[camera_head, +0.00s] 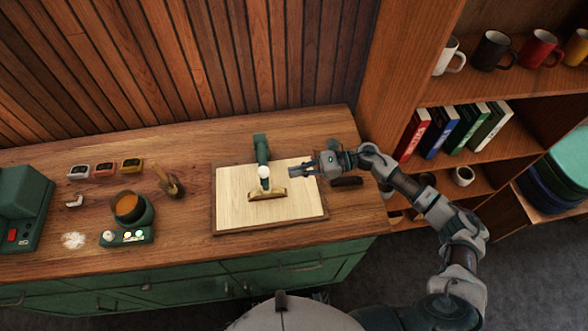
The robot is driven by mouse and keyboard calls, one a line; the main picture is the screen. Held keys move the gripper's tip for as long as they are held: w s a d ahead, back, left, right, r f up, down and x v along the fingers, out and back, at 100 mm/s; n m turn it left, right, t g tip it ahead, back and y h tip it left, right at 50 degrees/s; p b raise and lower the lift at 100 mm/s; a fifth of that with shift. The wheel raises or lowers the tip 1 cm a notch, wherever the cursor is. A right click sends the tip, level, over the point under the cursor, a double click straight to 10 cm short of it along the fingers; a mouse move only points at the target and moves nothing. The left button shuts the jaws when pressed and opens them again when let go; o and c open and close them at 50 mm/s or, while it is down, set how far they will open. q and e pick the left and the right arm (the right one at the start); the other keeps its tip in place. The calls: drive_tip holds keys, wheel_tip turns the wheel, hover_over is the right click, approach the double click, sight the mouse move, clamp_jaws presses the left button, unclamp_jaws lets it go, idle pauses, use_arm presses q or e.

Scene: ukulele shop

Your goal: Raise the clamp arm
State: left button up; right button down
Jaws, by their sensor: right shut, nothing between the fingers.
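The clamp (262,150) is dark green and stands at the back of a pale wooden board (235,205) on the counter. Its arm reaches forward to a white round knob (264,171). Just in front of the knob, a gold-brown piece (267,195) sits on the board. My right gripper (295,171) comes in from the right and is shut and empty. Its fingertips are a short way right of the knob, over the board, and look apart from it. The exact height of the fingertips is hard to tell. My left gripper is not in view.
On the counter's left are a green machine (22,205), a green pot (132,208), a control box (126,236) and small coloured boxes (104,168). A dark object (347,181) lies right of the board. A shelf with books (450,130) and mugs stands right.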

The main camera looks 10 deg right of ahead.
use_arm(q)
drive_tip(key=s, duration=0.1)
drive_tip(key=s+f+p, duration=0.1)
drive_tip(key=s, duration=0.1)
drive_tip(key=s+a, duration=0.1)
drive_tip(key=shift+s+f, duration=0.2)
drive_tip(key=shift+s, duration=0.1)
use_arm(e)
drive_tip(key=a, duration=0.5)
drive_tip(key=a+f, duration=0.1)
drive_tip(key=a, duration=0.1)
drive_tip(key=shift+a, duration=0.35)
drive_tip(key=shift+d+r, duration=0.1)
